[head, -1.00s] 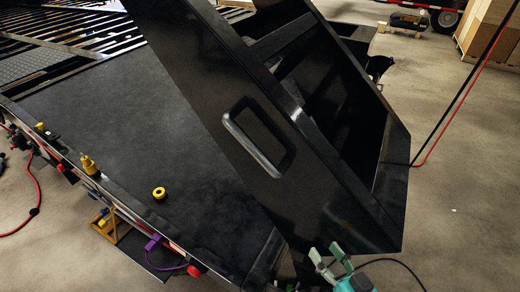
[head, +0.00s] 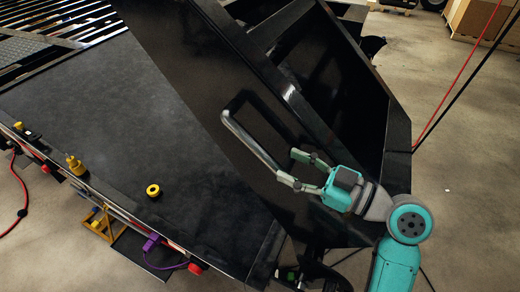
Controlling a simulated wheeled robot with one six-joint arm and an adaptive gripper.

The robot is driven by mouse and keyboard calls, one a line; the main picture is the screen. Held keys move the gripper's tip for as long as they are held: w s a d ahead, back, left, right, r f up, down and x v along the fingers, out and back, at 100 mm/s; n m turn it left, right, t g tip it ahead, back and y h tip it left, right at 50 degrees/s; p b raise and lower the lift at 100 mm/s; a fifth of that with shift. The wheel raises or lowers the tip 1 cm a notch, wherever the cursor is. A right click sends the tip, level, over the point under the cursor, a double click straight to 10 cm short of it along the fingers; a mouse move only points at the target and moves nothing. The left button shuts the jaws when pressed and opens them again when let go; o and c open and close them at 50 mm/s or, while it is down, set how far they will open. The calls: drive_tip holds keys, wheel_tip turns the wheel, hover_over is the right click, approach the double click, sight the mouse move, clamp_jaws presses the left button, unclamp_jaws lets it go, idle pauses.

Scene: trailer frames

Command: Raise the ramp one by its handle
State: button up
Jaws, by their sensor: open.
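The ramp (head: 190,75) is a large black panel, tilted up across the middle of the head view. Its handle (head: 244,140) is a silver-grey bar loop on the panel's face. My teal gripper (head: 292,169) is open at the lower right end of the handle. Its two pale green fingers point left toward the bar. One finger lies over or very close to the bar's lower end; I cannot tell whether they touch. The gripper's own body covers part of the ramp's lower right area.
The black trailer deck (head: 90,110) spreads to the left, with a yellow ring (head: 153,190) and a yellow fitting (head: 76,165) near its edge. A red cable (head: 465,80) hangs at the right. Bare concrete floor (head: 465,160) is open on the right.

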sight(268, 156)
drive_tip(key=x, duration=0.8)
drive_tip(key=shift+a, duration=0.1)
drive_tip(key=shift+c, duration=0.3)
clamp_jaws()
